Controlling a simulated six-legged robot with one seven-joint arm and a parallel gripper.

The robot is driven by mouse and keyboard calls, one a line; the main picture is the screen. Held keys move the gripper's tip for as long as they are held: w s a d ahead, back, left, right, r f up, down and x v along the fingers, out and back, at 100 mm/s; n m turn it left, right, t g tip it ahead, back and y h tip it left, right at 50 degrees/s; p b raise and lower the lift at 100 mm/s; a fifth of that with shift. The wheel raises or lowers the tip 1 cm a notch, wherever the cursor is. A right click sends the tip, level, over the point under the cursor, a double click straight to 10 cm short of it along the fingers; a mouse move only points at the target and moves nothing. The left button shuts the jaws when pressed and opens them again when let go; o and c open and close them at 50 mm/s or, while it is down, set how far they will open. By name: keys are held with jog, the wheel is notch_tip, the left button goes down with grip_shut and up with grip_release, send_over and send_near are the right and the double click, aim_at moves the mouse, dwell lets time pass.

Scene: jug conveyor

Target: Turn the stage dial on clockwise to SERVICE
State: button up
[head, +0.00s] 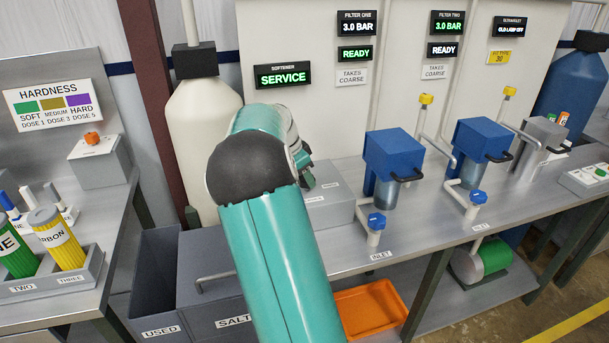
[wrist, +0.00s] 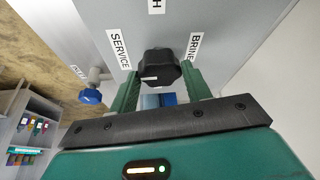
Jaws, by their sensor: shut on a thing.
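The stage dial (wrist: 160,62) is a black faceted knob on a light grey panel in the wrist view. A small white mark shows on its lower left part. Labels SERVICE (wrist: 119,49) and BRINE (wrist: 194,46) flank it, and a third label at the top is cut off to an H. My gripper (wrist: 161,72) is shut on the dial, with a green finger on each side. In the head view my arm hides the dial and most of the gripper (head: 306,172). The softener display (head: 282,75) reads SERVICE in green.
Blue filter housings (head: 393,156) with blue inlet valves (head: 376,222) stand on the bench right of my arm. A cream tank (head: 200,125) stands behind it on the left. Grey salt bins (head: 237,312) and an orange tray (head: 371,307) are below.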

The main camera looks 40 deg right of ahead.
jog(key=shift+m, duration=0.3)
jog(key=o, duration=1)
jog(key=v, duration=1.3)
jog(key=shift+w+r, duration=0.2)
jog(key=shift+r, duration=0.2)
